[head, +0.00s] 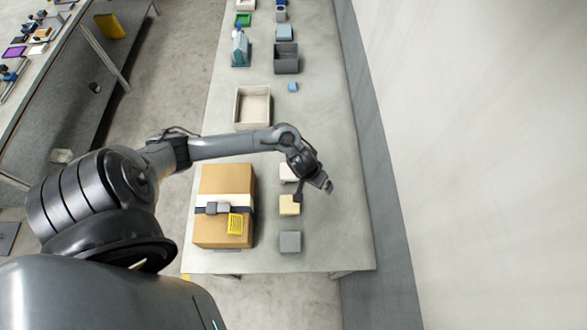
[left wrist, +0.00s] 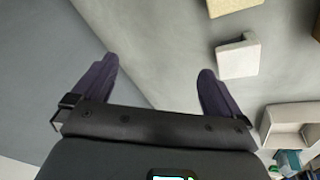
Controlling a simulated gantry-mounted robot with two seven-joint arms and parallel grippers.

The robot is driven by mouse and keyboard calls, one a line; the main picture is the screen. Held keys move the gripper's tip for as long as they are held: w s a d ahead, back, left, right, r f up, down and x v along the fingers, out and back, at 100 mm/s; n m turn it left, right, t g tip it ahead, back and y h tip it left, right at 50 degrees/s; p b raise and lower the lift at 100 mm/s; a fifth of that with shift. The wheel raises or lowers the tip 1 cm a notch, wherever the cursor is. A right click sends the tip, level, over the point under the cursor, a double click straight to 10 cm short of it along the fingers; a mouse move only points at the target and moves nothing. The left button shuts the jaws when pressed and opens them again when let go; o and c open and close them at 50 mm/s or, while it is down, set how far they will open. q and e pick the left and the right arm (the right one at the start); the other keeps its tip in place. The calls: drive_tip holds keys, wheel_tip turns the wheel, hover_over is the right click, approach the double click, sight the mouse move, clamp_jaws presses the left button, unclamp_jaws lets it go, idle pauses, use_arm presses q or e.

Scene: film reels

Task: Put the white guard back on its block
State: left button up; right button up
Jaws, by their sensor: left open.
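A white piece (head: 288,172) sits on the table, partly covered by my left arm in the head view. In the left wrist view this white piece (left wrist: 238,59) has a flat face with a raised lip along one edge. I cannot tell whether it is the guard alone or a block with the guard. A cream block (head: 289,205) and a grey block (head: 290,242) stand in line with it nearer the front. The cream block (left wrist: 232,5) is cut off in the wrist view. My left gripper (head: 315,188) is open and empty, beside and above these pieces on their right.
A cardboard box (head: 209,235) with a dark strap and yellow label stands to the left of the blocks. An open white tray (head: 238,112), a small blue cube (head: 293,87) and a grey bin (head: 287,67) lie farther back. The table's right side is clear up to the wall.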

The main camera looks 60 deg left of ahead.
use_arm(q)
drive_tip(key=s+d+r+m+t, duration=0.2)
drive_tip(key=d+m, duration=0.1)
drive_tip(key=d, duration=0.6)
drive_tip(key=s+d+r+m+g, duration=0.1)
drive_tip(key=s+r+m, duration=0.3)
drive_tip(key=s+r, duration=0.6)
drive_tip(key=shift+s+r+g, duration=0.3)
drive_tip(key=shift+s+r, duration=0.1)
drive_tip(key=shift+s, duration=0.75)
drive_tip(key=shift+r, duration=0.1)
